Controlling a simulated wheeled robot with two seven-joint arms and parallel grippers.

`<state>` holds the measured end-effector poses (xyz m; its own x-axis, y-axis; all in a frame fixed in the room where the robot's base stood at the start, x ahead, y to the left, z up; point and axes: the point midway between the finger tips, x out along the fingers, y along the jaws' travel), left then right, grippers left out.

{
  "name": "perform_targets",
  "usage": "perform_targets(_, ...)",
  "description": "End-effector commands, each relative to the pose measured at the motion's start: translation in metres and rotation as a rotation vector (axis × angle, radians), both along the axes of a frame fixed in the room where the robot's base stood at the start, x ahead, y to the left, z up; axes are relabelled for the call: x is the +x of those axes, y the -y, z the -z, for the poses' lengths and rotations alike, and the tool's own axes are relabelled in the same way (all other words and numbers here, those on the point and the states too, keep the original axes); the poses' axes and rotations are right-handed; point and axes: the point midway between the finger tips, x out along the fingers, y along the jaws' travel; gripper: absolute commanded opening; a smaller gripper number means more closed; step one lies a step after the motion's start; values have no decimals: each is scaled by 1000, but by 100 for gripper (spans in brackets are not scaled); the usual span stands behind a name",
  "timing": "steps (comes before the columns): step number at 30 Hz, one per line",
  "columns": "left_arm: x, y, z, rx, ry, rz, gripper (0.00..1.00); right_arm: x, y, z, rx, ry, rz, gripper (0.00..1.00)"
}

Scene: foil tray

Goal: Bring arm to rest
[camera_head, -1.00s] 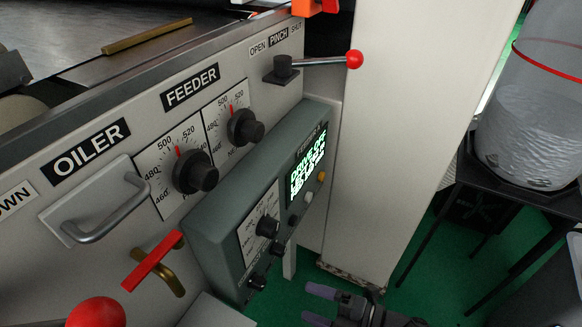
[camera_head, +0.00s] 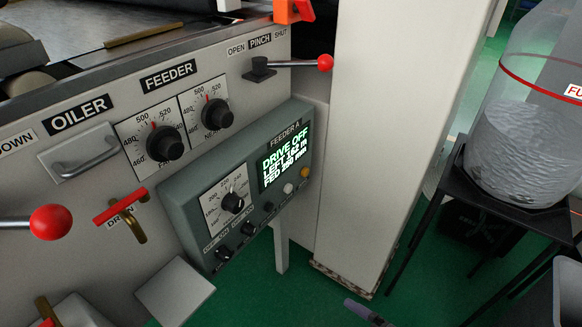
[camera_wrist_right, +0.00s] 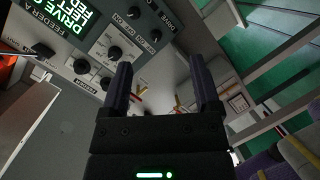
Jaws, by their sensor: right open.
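My right gripper (camera_wrist_right: 160,70) shows in its wrist view with two dark fingers wide apart and nothing between them. In the head view only a fingertip of it (camera_head: 362,309) shows at the bottom edge, in front of the green floor. The grey-green control box (camera_head: 190,183) is up and to the left of that fingertip, and the gripper looks clear of it. The box's display (camera_head: 284,163) reads "DRIVE OFF". The control box also appears at the upper left of the wrist view (camera_wrist_right: 92,28). My left gripper is in neither view.
A pale post (camera_head: 375,140) stands right of the machine front (camera_head: 60,225). A red-balled lever (camera_head: 325,63), red-balled rod (camera_head: 50,222) and red drain handle (camera_head: 120,207) stick out. A clear drum (camera_head: 530,130) sits on a dark stand (camera_head: 500,205) at right. Green floor (camera_head: 300,290) lies between.

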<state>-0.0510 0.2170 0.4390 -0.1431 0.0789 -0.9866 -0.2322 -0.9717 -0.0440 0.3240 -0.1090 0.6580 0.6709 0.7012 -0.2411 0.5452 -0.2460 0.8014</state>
Motion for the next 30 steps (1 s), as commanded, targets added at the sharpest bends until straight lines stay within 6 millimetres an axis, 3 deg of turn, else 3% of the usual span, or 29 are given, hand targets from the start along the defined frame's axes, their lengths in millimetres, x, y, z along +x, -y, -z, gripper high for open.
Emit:
perform_targets(7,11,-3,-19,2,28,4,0,-18,42,44,-13,-266,300,80)
perform_targets(11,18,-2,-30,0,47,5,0,-52,70,78,-24,-477,517,80)
perform_targets(14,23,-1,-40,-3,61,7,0,-95,91,105,-38,-664,699,80)
perform_targets(17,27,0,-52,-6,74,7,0,-157,106,128,-57,-885,898,80)
perform_targets(18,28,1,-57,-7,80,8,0,-187,110,135,-66,-980,979,80)
perform_targets(21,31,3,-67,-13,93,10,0,-266,112,145,-96,-1212,1170,80)
perform_targets(24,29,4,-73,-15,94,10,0,-321,107,145,-121,-1368,1291,80)
perform_targets(27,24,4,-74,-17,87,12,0,-346,104,144,-135,-1439,1344,80)
perform_targets(30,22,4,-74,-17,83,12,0,-351,103,144,-138,-1453,1355,80)
